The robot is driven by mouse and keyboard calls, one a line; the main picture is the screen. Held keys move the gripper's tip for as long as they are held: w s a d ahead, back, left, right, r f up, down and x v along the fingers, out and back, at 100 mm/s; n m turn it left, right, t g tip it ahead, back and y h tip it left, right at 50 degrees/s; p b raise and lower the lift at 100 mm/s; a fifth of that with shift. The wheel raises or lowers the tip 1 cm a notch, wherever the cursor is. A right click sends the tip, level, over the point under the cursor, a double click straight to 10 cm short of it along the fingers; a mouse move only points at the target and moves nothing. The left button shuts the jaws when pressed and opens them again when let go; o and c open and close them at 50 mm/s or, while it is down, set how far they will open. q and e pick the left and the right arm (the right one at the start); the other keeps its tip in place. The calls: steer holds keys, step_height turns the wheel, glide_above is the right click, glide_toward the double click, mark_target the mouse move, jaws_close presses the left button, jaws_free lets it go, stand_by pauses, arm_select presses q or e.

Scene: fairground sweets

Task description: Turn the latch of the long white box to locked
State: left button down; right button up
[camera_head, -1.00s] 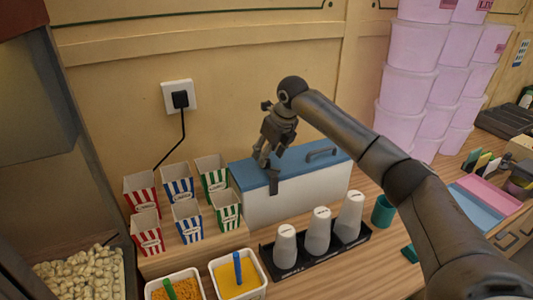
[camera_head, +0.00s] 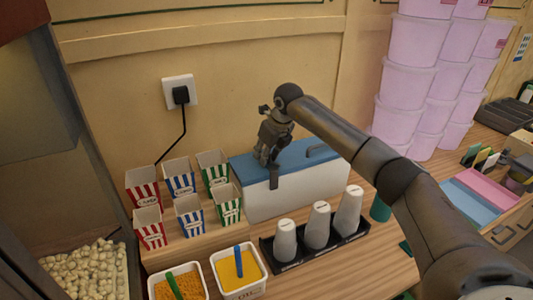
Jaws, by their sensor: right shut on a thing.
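The long white box (camera_head: 312,191) has a blue lid (camera_head: 303,154) and stands against the back wall at the middle of the counter. Its dark latch (camera_head: 274,179) shows at the lid's front edge and hangs down over the white front. My right gripper (camera_head: 268,161) reaches in from the right, pointing down over the lid. It is shut on the top of the latch, though its fingers partly hide the place of contact. My left gripper is not in view.
Striped popcorn boxes (camera_head: 190,215) stand close to the left of the white box. A black tray (camera_head: 268,258) with white cups (camera_head: 319,224) stands in front of it. Pink tubs (camera_head: 407,80) are stacked at the right. A lid handle (camera_head: 324,149) is right of my gripper.

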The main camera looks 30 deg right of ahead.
steer(key=m+h+b, duration=0.1)
steer(key=m+b, duration=0.1)
steer(key=m, duration=0.1)
steer(key=shift+a+f+m+h+b, duration=0.1)
steer(key=shift+m+h+b, duration=0.2)
steer(key=shift+m, duration=0.1)
steer(key=m+h+b, duration=0.1)
steer(key=m, duration=0.2)
steer(key=shift+w+a+b, duration=0.1)
steer(key=shift+b, duration=0.25)
steer(key=shift+r+m+g+h+b, duration=0.2)
steer(key=shift+m+g+h+b, duration=0.25)
steer(key=shift+m, duration=0.55)
steer(key=o, duration=1)
